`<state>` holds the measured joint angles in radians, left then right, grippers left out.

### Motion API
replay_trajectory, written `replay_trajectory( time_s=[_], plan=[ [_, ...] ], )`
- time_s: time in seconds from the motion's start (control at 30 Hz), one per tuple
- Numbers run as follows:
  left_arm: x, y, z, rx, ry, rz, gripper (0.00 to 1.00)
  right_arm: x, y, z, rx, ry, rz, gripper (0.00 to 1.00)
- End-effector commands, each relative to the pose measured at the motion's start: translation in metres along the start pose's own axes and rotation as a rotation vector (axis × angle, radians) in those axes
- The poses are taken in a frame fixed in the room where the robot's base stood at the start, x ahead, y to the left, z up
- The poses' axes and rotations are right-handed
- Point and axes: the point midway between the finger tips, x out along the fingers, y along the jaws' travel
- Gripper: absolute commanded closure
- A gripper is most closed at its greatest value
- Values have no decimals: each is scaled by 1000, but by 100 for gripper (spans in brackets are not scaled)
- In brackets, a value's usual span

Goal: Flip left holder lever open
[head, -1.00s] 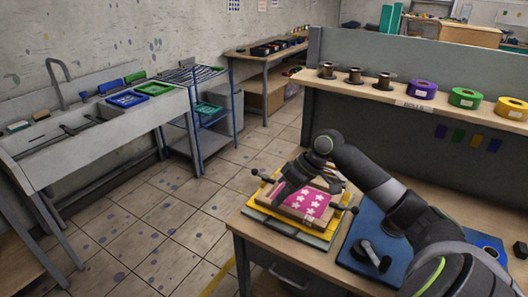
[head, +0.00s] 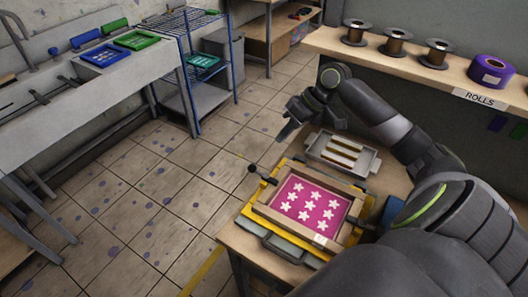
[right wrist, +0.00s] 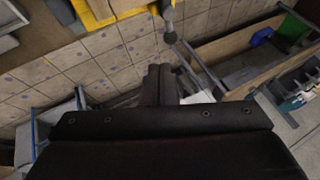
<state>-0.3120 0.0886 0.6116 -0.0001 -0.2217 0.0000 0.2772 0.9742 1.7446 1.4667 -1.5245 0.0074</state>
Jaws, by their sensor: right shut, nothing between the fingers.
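A wooden screen frame (head: 258,208) with a pink mesh and white stars lies on a yellow base (head: 246,222) at the table's corner. The left holder lever (head: 254,169), a dark rod with a round black knob, sticks out at the frame's left side, pointing up and left. The knob also shows at the top of the right wrist view (right wrist: 171,37), beside the yellow base. My right gripper (head: 284,137) is shut and empty, above and beyond the lever, apart from it. The right-hand lever is mostly hidden by my arm. My left gripper is out of view.
A grey tray (head: 313,150) with several bars stands just behind the frame, under my right arm. Spools and a purple roll (head: 490,72) stand on the shelf at the right. The floor left of the table is clear.

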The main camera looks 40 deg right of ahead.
Motion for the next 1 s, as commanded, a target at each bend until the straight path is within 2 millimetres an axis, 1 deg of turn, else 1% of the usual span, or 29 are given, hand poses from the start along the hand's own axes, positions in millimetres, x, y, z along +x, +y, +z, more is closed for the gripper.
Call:
replay_trajectory(
  time_s=[0.13,0.27,0.4,0.5,0.7,0.8,1.0],
  plan=[
    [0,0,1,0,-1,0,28,2,0,0,1,0,-1,100],
    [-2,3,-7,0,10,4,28,10,0,0,1,1,-3,100],
    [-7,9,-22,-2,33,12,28,28,-2,0,2,0,-6,100],
    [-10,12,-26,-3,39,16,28,43,-2,-1,3,0,-7,100],
    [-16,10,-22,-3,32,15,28,74,-2,0,3,0,-5,100],
    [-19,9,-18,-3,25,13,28,85,-1,-1,2,1,-3,100],
    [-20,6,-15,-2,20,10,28,98,0,0,1,0,-1,100]
  ],
)
